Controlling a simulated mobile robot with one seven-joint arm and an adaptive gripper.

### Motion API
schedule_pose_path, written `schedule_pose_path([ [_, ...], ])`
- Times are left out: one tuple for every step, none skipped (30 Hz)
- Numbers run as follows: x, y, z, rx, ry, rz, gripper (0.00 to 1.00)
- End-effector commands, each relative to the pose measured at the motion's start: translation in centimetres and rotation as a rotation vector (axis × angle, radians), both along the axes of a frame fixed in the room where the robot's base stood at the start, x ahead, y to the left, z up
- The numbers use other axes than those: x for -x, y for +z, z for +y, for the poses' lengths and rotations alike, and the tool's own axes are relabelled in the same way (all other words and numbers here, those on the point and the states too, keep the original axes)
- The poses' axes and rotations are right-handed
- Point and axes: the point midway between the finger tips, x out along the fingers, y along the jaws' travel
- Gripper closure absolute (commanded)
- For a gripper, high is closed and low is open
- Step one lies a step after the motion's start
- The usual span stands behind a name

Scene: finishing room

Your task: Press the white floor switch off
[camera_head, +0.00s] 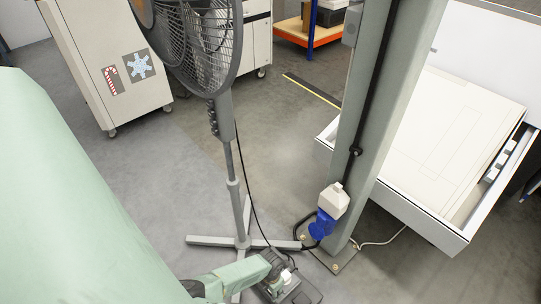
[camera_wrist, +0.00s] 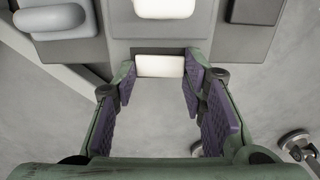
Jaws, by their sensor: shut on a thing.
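A dark grey floor switch box (camera_head: 302,293) lies on the floor at the bottom middle of the head view, partly hidden by my arm. My gripper (camera_head: 284,268) is down at it. In the wrist view, the grey housing (camera_wrist: 120,47) fills the top. A white rocker (camera_wrist: 160,66) sits on its near edge, between the purple-padded fingertips of my gripper (camera_wrist: 160,80). The fingers stand apart, one on each side of this white part. Whether the rocker is pressed down I cannot tell.
A pedestal fan (camera_head: 226,115) stands just behind, its crossed feet (camera_head: 215,241) close to my gripper. A grey-green post (camera_head: 372,130) with a blue plug (camera_head: 322,224) rises to the right. An open white drawer (camera_head: 425,222) is further right. Black cable runs near the switch.

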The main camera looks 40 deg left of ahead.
Motion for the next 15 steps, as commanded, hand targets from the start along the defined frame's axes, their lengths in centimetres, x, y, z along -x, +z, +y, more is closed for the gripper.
schedule_pose_path([
  [0.05,0.71,-1.15,0.004,-0.010,0.005,0.89],
  [0.11,0.75,-1.15,-0.004,-0.009,0.004,0.89],
  [0.10,0.81,-1.11,-0.016,-0.010,0.002,0.90],
  [0.13,0.85,-1.07,-0.025,-0.012,0.000,0.90],
  [0.14,0.92,-1.02,-0.035,-0.010,-0.002,0.90],
  [0.17,0.96,-1.01,-0.048,-0.011,-0.004,0.90],
  [0.19,1.02,-0.98,-0.059,-0.013,-0.005,0.90],
  [0.17,1.03,-0.95,-0.072,-0.012,-0.007,0.90],
  [0.21,1.02,-0.94,-0.088,-0.011,-0.008,0.90],
  [0.22,0.96,-0.99,-0.099,-0.011,-0.010,0.90],
  [0.21,0.91,-1.06,-0.111,-0.012,-0.012,0.90],
  [0.26,0.86,-0.99,-0.127,-0.010,-0.013,0.90],
  [0.25,0.81,-1.04,-0.135,-0.010,-0.014,0.90],
  [0.24,0.74,-1.05,-0.144,-0.011,-0.015,0.90],
  [0.24,0.66,-1.06,-0.152,-0.011,-0.018,0.90],
])
